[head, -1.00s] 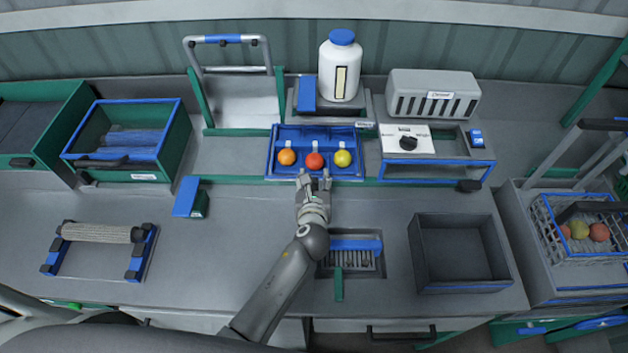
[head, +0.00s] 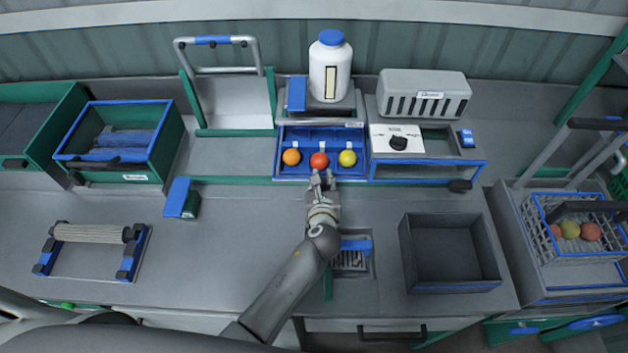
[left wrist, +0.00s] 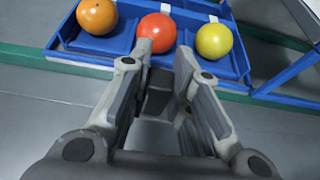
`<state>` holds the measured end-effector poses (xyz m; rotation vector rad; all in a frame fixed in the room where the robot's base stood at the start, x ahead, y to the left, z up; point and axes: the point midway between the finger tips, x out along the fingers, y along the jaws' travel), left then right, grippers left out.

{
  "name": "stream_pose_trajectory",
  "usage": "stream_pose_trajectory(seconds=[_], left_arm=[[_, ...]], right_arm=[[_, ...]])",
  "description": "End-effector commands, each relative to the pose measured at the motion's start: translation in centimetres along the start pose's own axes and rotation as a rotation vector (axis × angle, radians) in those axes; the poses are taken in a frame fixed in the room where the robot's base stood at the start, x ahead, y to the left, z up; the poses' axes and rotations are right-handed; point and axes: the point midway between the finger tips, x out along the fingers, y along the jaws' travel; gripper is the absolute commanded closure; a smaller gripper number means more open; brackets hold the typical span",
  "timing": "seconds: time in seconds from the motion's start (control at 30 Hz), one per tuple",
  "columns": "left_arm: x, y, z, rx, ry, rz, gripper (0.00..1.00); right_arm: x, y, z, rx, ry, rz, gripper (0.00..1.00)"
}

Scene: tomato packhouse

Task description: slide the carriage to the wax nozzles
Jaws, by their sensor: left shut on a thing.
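The carriage (head: 321,173) is a blue tray holding an orange, a red and a yellow tomato in a row. It stands at the green rail, right below the shelf that bears a white bottle with a blue cap (head: 330,65). Its right end is close to the control box. My left gripper (head: 321,182) is at the carriage's front middle, below the red tomato, shut on a small dark part that looks like its handle (left wrist: 157,101). The fingers partly hide this part. I cannot make out the wax nozzles. My right gripper is not in view.
The control box (head: 412,172) with a black knob stands just right of the carriage. The green rail (head: 230,179) runs along the bench. A dark open bin (head: 450,287), a brush roller (head: 90,234) and a blue-green block (head: 182,198) stand on the bench.

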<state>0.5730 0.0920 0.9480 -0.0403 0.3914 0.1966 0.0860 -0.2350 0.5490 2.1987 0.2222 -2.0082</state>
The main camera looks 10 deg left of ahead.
Motion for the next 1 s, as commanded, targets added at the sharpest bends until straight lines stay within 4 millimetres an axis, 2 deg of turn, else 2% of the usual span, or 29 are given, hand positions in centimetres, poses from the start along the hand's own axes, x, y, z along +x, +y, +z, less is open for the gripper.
stream_pose_trajectory(seconds=[0.2, 0.23, 0.4, 0.6, 0.77, 0.87, 1.0], left_arm=[[0.0, 0.0, 0.0, 0.002, 0.000, 0.000, 1.00], [0.0, 0.0, 0.0, 0.002, 0.000, 0.000, 0.80], [0.0, 0.0, 0.0, 0.002, 0.000, 0.001, 0.59], [0.0, 0.1, 0.0, 0.002, 0.000, 0.001, 0.59], [-0.3, 0.1, -0.1, 0.002, 0.000, 0.001, 0.59], [-1.2, 0.1, -0.1, 0.003, 0.000, 0.001, 0.59], [-3.6, 0.0, -0.1, 0.002, 0.001, 0.000, 0.59]], right_arm=[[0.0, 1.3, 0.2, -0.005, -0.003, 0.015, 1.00], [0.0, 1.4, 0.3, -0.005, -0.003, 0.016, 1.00], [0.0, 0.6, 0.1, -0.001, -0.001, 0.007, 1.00], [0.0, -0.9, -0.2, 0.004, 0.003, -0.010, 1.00], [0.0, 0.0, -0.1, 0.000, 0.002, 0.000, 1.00], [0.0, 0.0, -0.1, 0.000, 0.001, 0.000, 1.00], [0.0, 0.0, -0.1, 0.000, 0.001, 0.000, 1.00]])
